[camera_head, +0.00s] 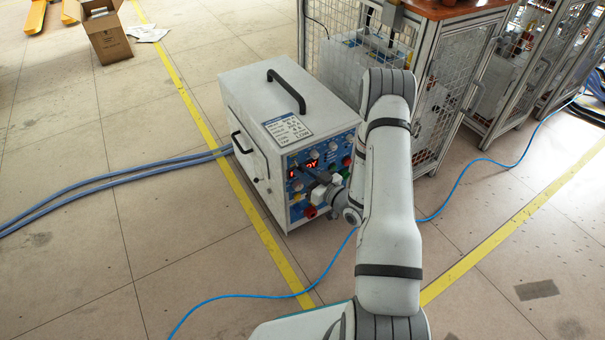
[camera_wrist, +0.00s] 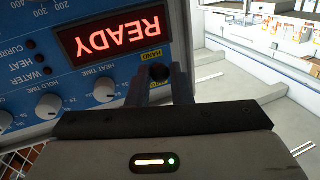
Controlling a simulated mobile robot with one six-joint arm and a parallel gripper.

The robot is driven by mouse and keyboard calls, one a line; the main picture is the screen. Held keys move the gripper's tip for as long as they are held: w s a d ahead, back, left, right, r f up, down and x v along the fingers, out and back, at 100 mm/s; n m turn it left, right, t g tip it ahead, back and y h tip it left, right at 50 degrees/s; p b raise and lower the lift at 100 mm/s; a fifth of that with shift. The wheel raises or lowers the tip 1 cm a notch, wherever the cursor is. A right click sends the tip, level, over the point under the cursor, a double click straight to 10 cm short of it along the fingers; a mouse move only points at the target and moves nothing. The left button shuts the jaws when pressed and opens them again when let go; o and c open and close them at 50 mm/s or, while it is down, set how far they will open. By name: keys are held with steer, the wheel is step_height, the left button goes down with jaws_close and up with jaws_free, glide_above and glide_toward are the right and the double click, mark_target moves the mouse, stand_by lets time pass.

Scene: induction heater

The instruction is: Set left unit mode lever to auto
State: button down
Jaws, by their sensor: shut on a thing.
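The heater unit (camera_head: 255,130) is a white cabinet with a blue control panel on its front. In the wrist view the panel (camera_wrist: 115,70) appears upside down, and its red display (camera_wrist: 113,35) reads READY. My gripper (camera_wrist: 162,75) is shut on the dark round-ended mode lever (camera_wrist: 160,71) at the panel's edge. A yellow label, seemingly HAND, (camera_wrist: 152,54) lies beside the lever, with another yellow patch nearby that is partly hidden. In the head view my gripper (camera_head: 318,188) is at the panel front, and the lever there is too small to make out.
Small knobs (camera_wrist: 104,91) sit beside the lever. A red button (camera_head: 309,212) is low on the panel. Mesh cabinets (camera_head: 450,90) stand behind and to the right. A blue cable (camera_head: 460,185) crosses the floor, and thick hoses (camera_head: 120,175) run left.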

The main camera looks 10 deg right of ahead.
step_height(320, 180, up, 5)
steer(key=g+h+p, duration=0.1)
steer(key=g+p, duration=0.1)
steer(key=p, duration=0.3)
steer(key=m+g+h+p, duration=0.1)
steer(key=g+p, duration=0.2)
steer(key=p, duration=0.3)
steer(key=g+h+p, duration=0.2)
steer(key=g+p, duration=0.1)
steer(key=p, duration=0.2)
steer(key=shift+w+a+f+m+p, duration=0.1)
steer(key=shift+a+f+m+p, duration=0.05)
steer(key=shift+m+p, duration=0.25)
steer(key=shift+f+g, duration=0.15)
steer(key=shift+g, duration=0.25)
steer(key=c, duration=1.7)
jaws_free()
steer(key=o, duration=0.4)
steer(key=shift+w, duration=0.15)
